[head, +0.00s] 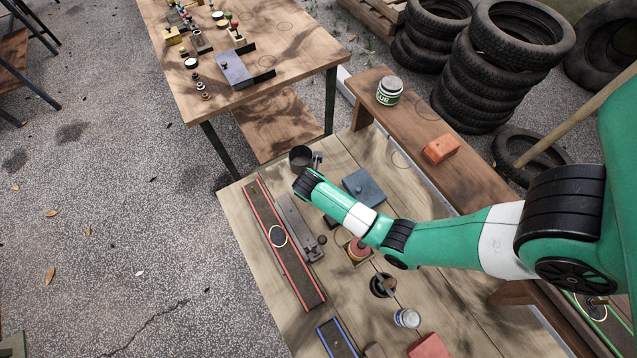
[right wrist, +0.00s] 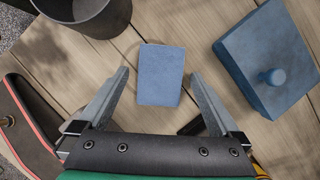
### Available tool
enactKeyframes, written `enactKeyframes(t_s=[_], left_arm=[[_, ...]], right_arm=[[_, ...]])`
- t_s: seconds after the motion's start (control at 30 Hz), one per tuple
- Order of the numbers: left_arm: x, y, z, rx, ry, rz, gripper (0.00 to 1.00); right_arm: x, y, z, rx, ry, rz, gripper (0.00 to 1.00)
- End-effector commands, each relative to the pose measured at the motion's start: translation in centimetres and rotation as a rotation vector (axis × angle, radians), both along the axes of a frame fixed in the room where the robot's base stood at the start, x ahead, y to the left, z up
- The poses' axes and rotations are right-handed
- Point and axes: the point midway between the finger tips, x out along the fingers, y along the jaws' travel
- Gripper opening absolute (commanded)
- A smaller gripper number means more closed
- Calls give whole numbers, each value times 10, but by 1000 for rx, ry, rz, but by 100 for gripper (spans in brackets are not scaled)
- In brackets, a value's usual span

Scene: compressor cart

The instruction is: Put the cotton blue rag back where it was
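The blue rag (right wrist: 161,84) is a small rectangular piece lying on the planks in the right wrist view. A faint curved line shows on the wood beside it. My right gripper (right wrist: 158,73) is open, with one finger on each side of the rag and a gap to both. In the head view my right arm reaches in from the right, and its gripper (head: 317,160) points down near a dark pot (head: 301,158). My arm's end hides the rag there. My left gripper is not in view.
The pot (right wrist: 86,12) is just left of the rag, and a blue knobbed box (right wrist: 262,52) is to its right. A red-edged tray (head: 290,258) lies nearby. A green-labelled can (head: 389,91) and an orange block (head: 440,149) stand on the bench.

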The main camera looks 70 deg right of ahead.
Motion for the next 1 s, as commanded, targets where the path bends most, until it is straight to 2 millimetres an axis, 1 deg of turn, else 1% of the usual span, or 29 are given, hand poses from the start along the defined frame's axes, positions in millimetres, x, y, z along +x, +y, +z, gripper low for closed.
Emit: enactKeyframes(t_s=[0.17, 0.27, 0.37, 0.6, 0.7, 0.83, 1.0], left_arm=[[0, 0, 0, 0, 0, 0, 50], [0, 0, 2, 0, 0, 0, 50], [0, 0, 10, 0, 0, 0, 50], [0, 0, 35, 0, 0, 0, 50], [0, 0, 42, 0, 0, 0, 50], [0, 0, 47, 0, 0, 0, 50], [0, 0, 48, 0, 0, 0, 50]], right_arm=[[0, 0, 0, 0, 0, 0, 99], [0, 0, 4, -1, -2, 1, 99], [0, 5, 18, -1, -2, 2, 99], [-1, 27, 73, -2, -4, 3, 99], [-2, 35, 92, -1, -3, 2, 99], [-3, 43, 109, -1, -2, 1, 99], [-4, 46, 115, -1, 0, 0, 99]])
